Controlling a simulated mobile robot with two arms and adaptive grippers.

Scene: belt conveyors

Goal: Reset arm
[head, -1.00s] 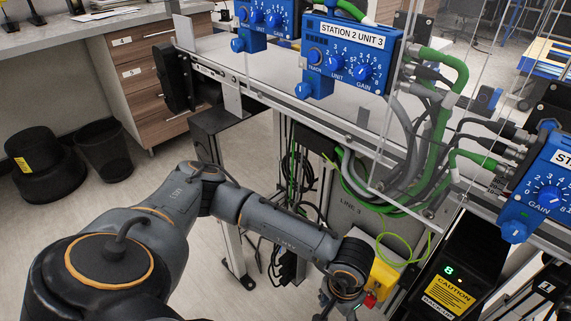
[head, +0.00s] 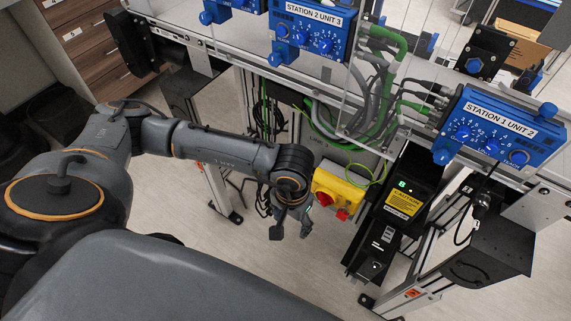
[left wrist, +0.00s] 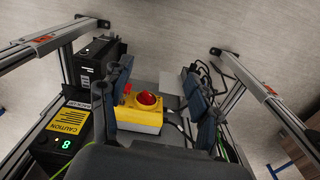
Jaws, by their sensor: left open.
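My left arm comes in from the left in the head view and ends in my left gripper (head: 290,228), which points down. The gripper is open and empty, beside and apart from a yellow box (head: 338,191) with a red button. In the left wrist view, the two dark fingers of the left gripper (left wrist: 158,85) stand apart. The yellow box (left wrist: 139,119) with its round red button (left wrist: 146,98) shows between and beyond them. My right gripper is not in view.
Blue sensor units (head: 312,33) line the conveyor, with another labelled Station 1 Unit 2 (head: 500,125) at right. Green and grey cables (head: 375,90) hang near the arm. A black caution-labelled box (head: 410,185) stands right of the yellow box. Open floor (head: 240,255) lies below.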

